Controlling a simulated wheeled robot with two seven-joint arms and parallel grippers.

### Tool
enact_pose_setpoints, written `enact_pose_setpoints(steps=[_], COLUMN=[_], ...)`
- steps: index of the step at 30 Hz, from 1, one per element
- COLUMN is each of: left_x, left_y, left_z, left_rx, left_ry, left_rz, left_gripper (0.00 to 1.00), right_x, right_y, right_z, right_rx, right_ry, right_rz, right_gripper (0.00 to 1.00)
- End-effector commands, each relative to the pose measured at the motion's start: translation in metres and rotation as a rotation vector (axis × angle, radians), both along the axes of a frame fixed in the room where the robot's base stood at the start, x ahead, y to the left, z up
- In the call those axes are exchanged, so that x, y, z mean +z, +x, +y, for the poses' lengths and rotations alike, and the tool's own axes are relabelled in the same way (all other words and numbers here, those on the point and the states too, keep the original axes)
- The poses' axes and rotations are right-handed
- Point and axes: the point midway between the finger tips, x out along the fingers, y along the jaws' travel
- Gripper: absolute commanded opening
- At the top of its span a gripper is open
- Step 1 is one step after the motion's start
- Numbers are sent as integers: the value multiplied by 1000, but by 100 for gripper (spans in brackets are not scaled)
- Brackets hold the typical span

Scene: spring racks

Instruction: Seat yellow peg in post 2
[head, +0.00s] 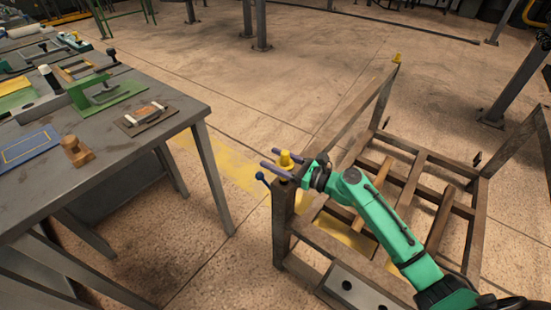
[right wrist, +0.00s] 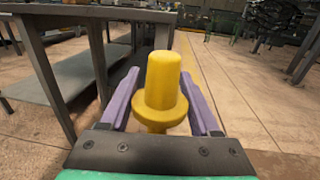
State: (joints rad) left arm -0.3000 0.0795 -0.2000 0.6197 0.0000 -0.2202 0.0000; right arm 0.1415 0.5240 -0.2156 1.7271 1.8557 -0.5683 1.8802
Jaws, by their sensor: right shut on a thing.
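The yellow peg (head: 286,158) is between the purple fingers of my right gripper (head: 271,159), upright above the top of the rack's near-left post (head: 283,225). In the right wrist view the peg (right wrist: 163,82) stands upright with a wide collar, and the fingers lie on either side of it. The peg's lower end is hidden, so I cannot tell whether it is in the post. Another yellow peg (head: 397,58) stands on the far post. No post number is readable. My left gripper is out of view.
A blue-knobbed pin (head: 262,177) sticks out beside the near-left post. The brown rack frame (head: 345,120) has low crossbars. A grey workbench (head: 180,118) with several fixtures stands to the left, with open floor between it and the rack.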

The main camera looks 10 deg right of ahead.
Motion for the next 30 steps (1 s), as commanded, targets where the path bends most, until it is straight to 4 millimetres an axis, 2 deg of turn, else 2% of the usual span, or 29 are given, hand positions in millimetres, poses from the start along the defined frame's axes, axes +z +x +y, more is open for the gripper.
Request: enact_pose_setpoints(steps=[8, 30], left_x=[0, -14], left_y=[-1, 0], left_z=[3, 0], left_rx=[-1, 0], left_ry=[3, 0], left_rz=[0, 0], left_gripper=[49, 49], right_x=[1, -17], right_y=[1, 1], right_z=[0, 0], right_rx=[-1, -2], right_ry=[1, 2], right_rz=[-3, -2], right_gripper=[0, 0])
